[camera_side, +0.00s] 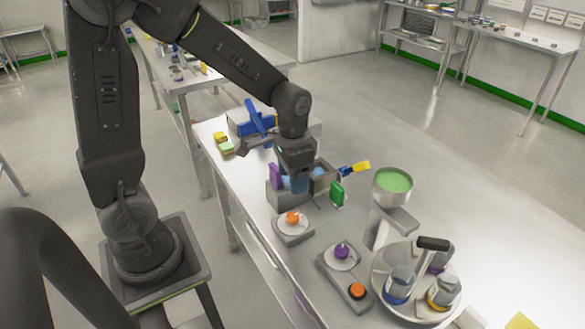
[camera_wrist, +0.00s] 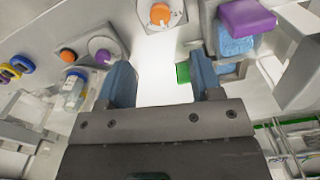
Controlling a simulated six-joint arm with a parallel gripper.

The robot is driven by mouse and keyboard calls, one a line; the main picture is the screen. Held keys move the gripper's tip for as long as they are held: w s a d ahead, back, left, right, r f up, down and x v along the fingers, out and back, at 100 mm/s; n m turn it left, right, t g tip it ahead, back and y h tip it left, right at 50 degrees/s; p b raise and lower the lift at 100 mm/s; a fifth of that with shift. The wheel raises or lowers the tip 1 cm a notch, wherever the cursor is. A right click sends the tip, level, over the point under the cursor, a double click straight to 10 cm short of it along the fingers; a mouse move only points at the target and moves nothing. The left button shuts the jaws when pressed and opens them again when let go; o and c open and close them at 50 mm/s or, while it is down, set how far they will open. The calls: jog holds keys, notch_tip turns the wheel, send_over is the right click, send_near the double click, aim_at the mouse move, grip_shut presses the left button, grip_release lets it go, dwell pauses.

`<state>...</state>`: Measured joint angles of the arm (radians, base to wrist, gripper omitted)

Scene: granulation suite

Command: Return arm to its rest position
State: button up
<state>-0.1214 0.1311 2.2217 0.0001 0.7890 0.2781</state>
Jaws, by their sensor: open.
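My gripper (camera_side: 294,184) points down over the steel table, above the grey holder (camera_side: 285,196) with the purple-handled block. In the wrist view its two bluish fingers are spread apart with nothing between them (camera_wrist: 162,82). The purple-topped block with a blue sponge-like lower part (camera_wrist: 240,32) lies beyond the right finger. A green block (camera_wrist: 183,73) shows beside that finger; in the side view a green piece (camera_side: 337,194) stands right of the gripper. I cannot tell whether the fingers touch the holder.
Dial plates with an orange knob (camera_side: 292,218) and a purple knob (camera_side: 342,251) lie in front. A bowl of green material (camera_side: 393,182) stands right on a grey column. A round tray (camera_side: 378,262) holds jars. A blue rack (camera_side: 257,124) is behind.

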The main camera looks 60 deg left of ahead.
jog(key=shift+r, duration=0.95)
jog(key=s+d+r+n+t, duration=0.1)
jog(key=s+d+r+t, duration=0.1)
jog(key=s+r, duration=0.4)
jog(key=s+d+r+t, duration=0.2)
jog(key=s+r+t, duration=0.1)
jog(key=s+r, duration=0.2)
jog(key=shift+s+r+n+t, duration=0.3)
jog(key=shift+s+r+n, duration=0.05)
jog(key=shift+n, duration=0.05)
